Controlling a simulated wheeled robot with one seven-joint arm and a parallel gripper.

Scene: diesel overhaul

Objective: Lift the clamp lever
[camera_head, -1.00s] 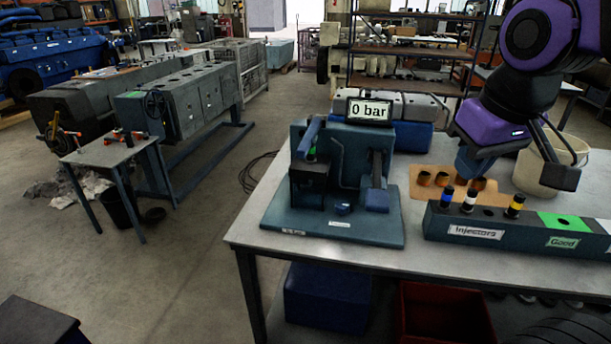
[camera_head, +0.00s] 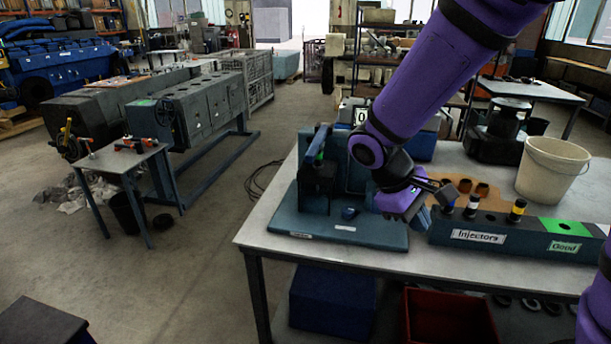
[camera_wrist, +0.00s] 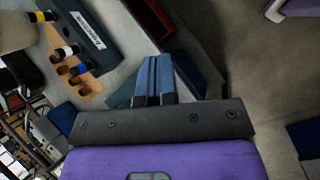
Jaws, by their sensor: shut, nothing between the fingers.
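The test stand, a blue-green bench fixture (camera_head: 330,228), stands on the workbench. A blue lever (camera_head: 319,140), likely the clamp lever, rises tilted at its upper left, above an injector with a green band (camera_head: 318,160). My gripper (camera_head: 412,208) is low at the right side of the stand, to the right of the lever and apart from it. In the wrist view its two blue fingers (camera_wrist: 153,78) lie together, with nothing seen between them. My arm hides the stand's right part and most of the pressure display (camera_head: 361,116).
The injector rack (camera_head: 485,233) with several injectors stands close right of my gripper. A white bucket (camera_head: 552,170) is behind it. The workbench's front edge (camera_head: 330,262) is near; a red bin (camera_head: 440,315) and a blue box (camera_head: 330,300) sit below.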

